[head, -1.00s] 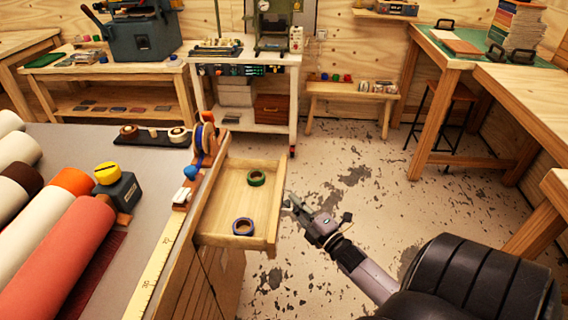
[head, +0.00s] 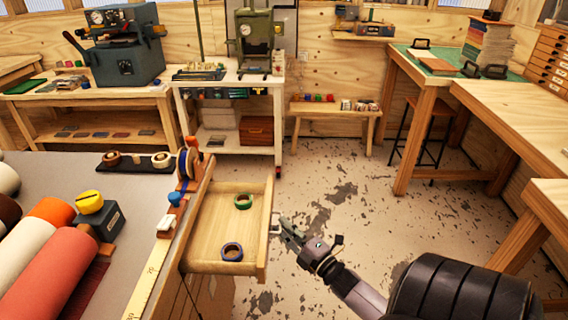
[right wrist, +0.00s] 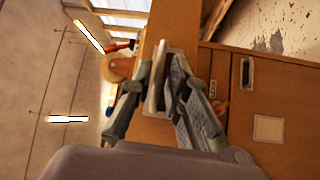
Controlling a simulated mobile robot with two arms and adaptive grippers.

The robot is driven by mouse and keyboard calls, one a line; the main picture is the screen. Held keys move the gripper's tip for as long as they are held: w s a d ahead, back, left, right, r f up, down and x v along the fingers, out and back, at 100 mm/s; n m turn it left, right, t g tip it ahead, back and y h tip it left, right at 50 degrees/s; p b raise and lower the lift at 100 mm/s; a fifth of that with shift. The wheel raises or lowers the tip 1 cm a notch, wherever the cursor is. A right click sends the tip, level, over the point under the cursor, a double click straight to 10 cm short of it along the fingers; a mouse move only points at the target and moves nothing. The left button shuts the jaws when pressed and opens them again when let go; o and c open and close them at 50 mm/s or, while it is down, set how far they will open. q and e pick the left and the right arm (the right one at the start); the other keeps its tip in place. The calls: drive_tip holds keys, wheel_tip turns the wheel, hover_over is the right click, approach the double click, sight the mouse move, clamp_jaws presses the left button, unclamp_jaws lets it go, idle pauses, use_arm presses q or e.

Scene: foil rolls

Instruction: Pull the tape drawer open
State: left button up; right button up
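The tape drawer (head: 193,238) is a pale wooden tray standing out from the end of the workbench. A green tape roll (head: 243,202) and a blue tape roll (head: 232,251) lie flat in it. Its light metal handle (head: 275,224) is on the drawer's right side in the head view. My right gripper (head: 283,224) is at this handle. In the right wrist view the handle (right wrist: 158,82) sits between the converging fingers, which look closed on it; the contact is partly hidden. My left gripper is out of view.
Open speckled floor (head: 330,200) lies right of the drawer. A green-topped table (head: 425,80) stands farther right.

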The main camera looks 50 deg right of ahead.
drive_tip(key=s+f, duration=0.1)
drive_tip(key=s, duration=1)
drive_tip(key=shift+a+f, duration=0.2)
drive_tip(key=shift+a, duration=0.15)
drive_tip(key=s+a+f+m+g, duration=0.2)
drive_tip(key=a+f+m+g, duration=0.1)
drive_tip(key=f, duration=0.7)
drive_tip(key=s+a+f+m+g, duration=0.2)
drive_tip(key=s+f+m+g, duration=0.1)
drive_tip(key=f, duration=0.6)
drive_tip(key=s+a+f+m+g, duration=0.2)
drive_tip(key=a+f+g, duration=0.1)
drive_tip(key=f, duration=0.7)
drive_tip(key=s+a+f+m+g, duration=0.2)
drive_tip(key=s+a+f+g, duration=0.2)
drive_tip(key=s+a+f, duration=0.2)
drive_tip(key=s+a+f+m+g+y, duration=0.1)
drive_tip(key=s+a+f+m+g, duration=0.2)
drive_tip(key=s+f, duration=0.6)
drive_tip(key=s+a+g, duration=0.2)
drive_tip(key=s+a, duration=0.1)
drive_tip(key=s, duration=0.2)
drive_tip(key=shift+s+f, duration=0.3)
drive_tip(key=shift+f, duration=0.05)
